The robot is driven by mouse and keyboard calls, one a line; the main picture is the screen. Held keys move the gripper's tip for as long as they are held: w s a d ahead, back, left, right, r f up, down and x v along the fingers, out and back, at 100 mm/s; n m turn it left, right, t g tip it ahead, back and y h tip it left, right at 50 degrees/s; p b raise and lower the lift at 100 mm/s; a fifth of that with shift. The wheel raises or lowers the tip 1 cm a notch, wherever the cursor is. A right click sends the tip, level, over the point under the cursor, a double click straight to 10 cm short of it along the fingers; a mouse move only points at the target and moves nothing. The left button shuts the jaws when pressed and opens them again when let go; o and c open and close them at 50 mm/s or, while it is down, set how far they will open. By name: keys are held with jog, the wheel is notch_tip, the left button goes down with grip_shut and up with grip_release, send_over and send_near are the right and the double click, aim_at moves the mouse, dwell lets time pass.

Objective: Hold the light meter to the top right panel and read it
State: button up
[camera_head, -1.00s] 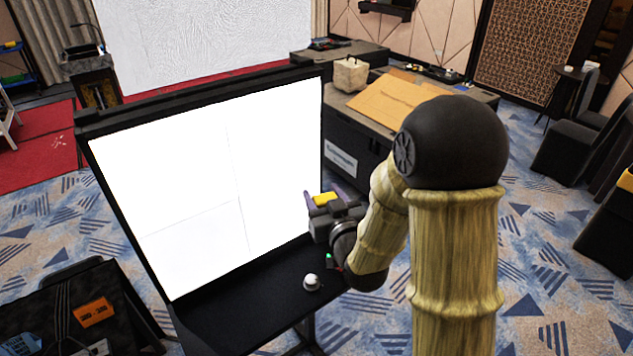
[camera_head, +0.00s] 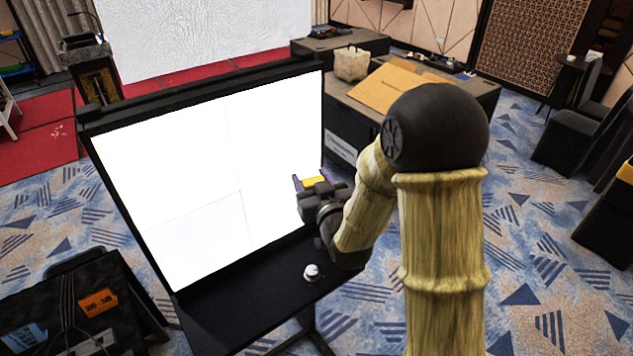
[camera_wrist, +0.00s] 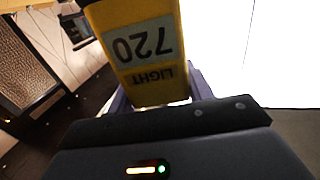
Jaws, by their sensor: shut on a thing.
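My gripper (camera_head: 311,184) is shut on the yellow light meter (camera_head: 314,181), in front of the right part of the lit video wall. In the wrist view the light meter (camera_wrist: 140,60) fills the upper middle between my purple fingers. Its label is upside down and reads "720" and "LIGHT". The top right panel (camera_head: 280,130) is bright white, with a faint seam on its left. The meter appears low and near the wall's right edge. I cannot tell whether it touches the wall.
A black shelf (camera_head: 235,305) juts out below the wall, with a small white round object (camera_head: 311,272) on it. A dark case (camera_head: 350,135) with a cardboard sheet (camera_head: 392,90) stands behind at the right. A dark table (camera_head: 60,310) stands at the lower left.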

jog(key=a+p+x, duration=0.1)
jog(key=p+x, duration=0.1)
jog(key=x, duration=0.4)
jog(key=shift+a+p, duration=0.25)
jog(key=shift+p, duration=0.15)
dwell(0.3)
jog(key=shift+s+a, duration=0.15)
jog(key=shift+s, duration=0.05)
dwell(0.4)
dwell(0.7)
